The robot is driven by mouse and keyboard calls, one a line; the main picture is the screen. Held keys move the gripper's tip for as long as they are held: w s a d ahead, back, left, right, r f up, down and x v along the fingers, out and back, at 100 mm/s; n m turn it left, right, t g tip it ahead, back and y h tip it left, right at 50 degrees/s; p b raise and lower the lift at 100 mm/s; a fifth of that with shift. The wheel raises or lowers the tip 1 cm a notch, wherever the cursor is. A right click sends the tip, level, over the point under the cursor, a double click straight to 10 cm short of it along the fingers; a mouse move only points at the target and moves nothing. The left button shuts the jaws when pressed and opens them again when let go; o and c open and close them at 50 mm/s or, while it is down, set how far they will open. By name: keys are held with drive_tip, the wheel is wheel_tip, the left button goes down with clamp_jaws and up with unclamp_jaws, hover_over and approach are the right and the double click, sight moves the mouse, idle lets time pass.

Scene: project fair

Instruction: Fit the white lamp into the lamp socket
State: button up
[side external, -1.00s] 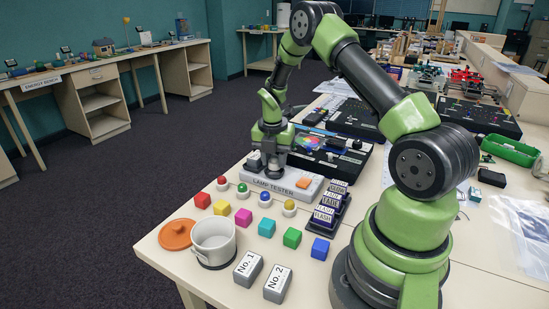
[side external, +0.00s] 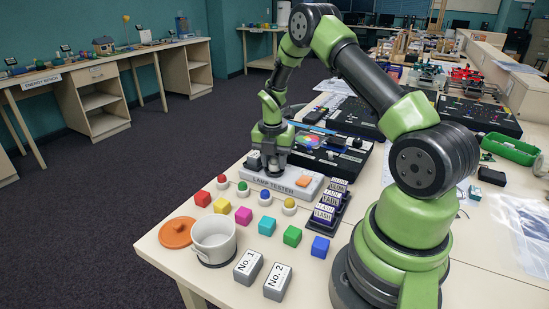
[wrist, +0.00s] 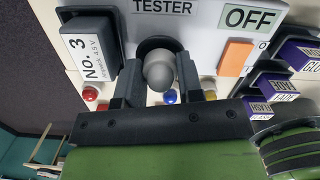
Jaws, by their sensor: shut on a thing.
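The white lamp (wrist: 159,72) is between my gripper's two dark fingers (wrist: 158,84) in the wrist view, and my gripper is shut on it. The lamp socket (wrist: 160,44) shows as a dark round ring on the lamp tester (wrist: 205,24), right at the lamp. I cannot tell how deep the lamp sits in it. In the side view my gripper (side external: 274,166) is low over the left part of the lamp tester (side external: 308,191), and it hides the lamp and socket there.
The No. 3 battery block (wrist: 90,48) stands close to the left finger. An orange switch (wrist: 236,57) lies to the right, beside an OFF sign (wrist: 250,17). Coloured lamps and cubes, a white pot (side external: 213,242) and No. 1 and No. 2 blocks (side external: 277,282) stand in front.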

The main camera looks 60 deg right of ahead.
drive_tip(key=shift+f, duration=0.25)
drive_tip(key=o, duration=1)
drive_tip(key=shift+o, duration=0.2)
drive_tip(key=shift+o, duration=0.7)
drive_tip(key=shift+w+r, duration=0.1)
drive_tip(key=shift+r, duration=0.1)
drive_tip(key=shift+o, duration=0.3)
drive_tip(key=shift+r, duration=3.3)
